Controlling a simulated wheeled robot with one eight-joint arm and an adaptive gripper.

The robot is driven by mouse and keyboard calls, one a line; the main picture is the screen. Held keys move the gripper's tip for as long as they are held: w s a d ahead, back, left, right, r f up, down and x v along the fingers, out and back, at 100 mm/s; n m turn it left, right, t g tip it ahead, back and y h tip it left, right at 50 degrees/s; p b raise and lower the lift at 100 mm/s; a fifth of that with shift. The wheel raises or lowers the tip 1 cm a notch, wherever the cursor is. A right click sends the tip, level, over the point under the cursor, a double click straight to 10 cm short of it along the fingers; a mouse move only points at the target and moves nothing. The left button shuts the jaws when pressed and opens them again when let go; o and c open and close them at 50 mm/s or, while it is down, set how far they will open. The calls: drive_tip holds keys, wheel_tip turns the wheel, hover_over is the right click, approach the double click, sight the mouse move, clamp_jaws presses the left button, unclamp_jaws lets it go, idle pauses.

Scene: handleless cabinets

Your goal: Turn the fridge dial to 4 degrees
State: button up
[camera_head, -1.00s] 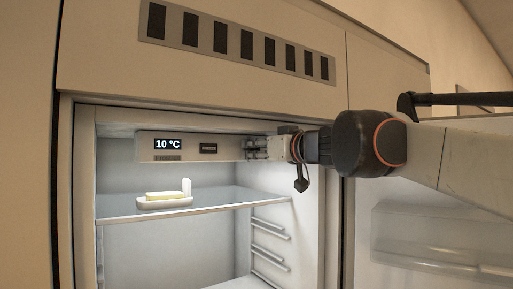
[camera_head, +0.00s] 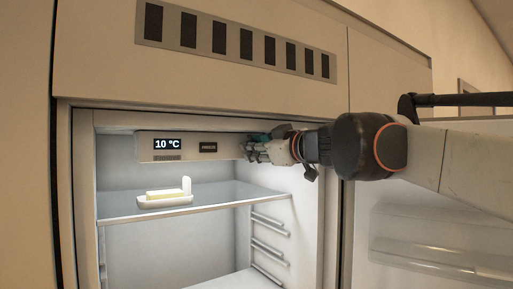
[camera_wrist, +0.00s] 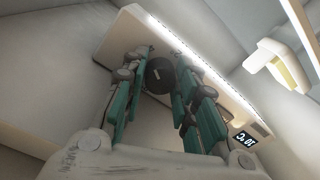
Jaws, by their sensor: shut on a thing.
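The fridge dial (camera_wrist: 160,75) is a round black knob with a small light mark, on the control panel in the wrist view. My gripper (camera_wrist: 161,68) is shut on the dial, one finger on each side. In the head view my gripper (camera_head: 247,151) is at the right end of the panel (camera_head: 226,146) and hides the dial. The display (camera_head: 167,144) reads 10 °C. It also shows in the wrist view (camera_wrist: 244,139), turned over.
A butter dish (camera_head: 165,200) with yellow butter stands on the glass shelf (camera_head: 230,199) below the panel. The fridge's right wall (camera_head: 308,225) is close to my gripper. The open door (camera_head: 430,225) with a clear bin is on the right.

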drive_tip(key=o, duration=1.1)
